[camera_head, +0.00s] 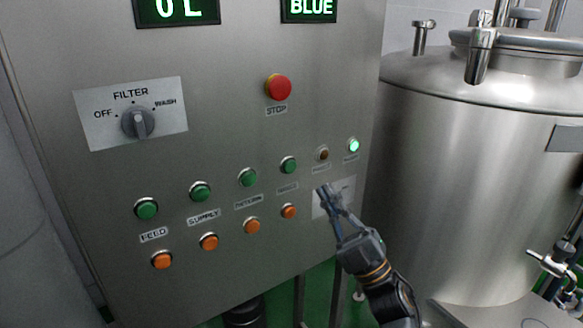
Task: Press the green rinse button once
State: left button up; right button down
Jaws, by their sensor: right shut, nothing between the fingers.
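Several green buttons sit in a rising row on the steel control panel (210,90). The first two are labelled FEED (146,208) and SUPPLY (200,191). The third green button (247,177) and the fourth green button (288,165) have labels too small to read surely, so I cannot tell for certain which is rinse. My right gripper (328,190) is shut and empty. Its fingertips are in front of the panel, right of and a little below the fourth green button. Contact with the panel cannot be told. My left gripper is not in view.
Orange buttons (209,242) lie below the green ones. A dark lamp (322,154) and a lit green lamp (354,146) are to the right. A red STOP button (278,87) and a FILTER knob (138,122) are above. A steel tank (470,190) stands at right.

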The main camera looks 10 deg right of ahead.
aim_at(290, 167)
jog(key=w+a+b, duration=0.2)
jog(key=w+a, duration=0.1)
jog(key=w, duration=0.5)
jog(key=shift+b, duration=0.3)
dwell(1.1)
jog(key=shift+w+a, duration=0.1)
jog(key=shift+w, duration=0.3)
jog(key=shift+w+a+b, duration=0.15)
jog(key=shift+w+b, duration=0.25)
dwell(0.6)
jog(key=shift+s, duration=0.15)
jog(key=shift+s+d+p, duration=0.3)
jog(key=shift+s+p, duration=0.05)
jog(key=shift+s, duration=0.35)
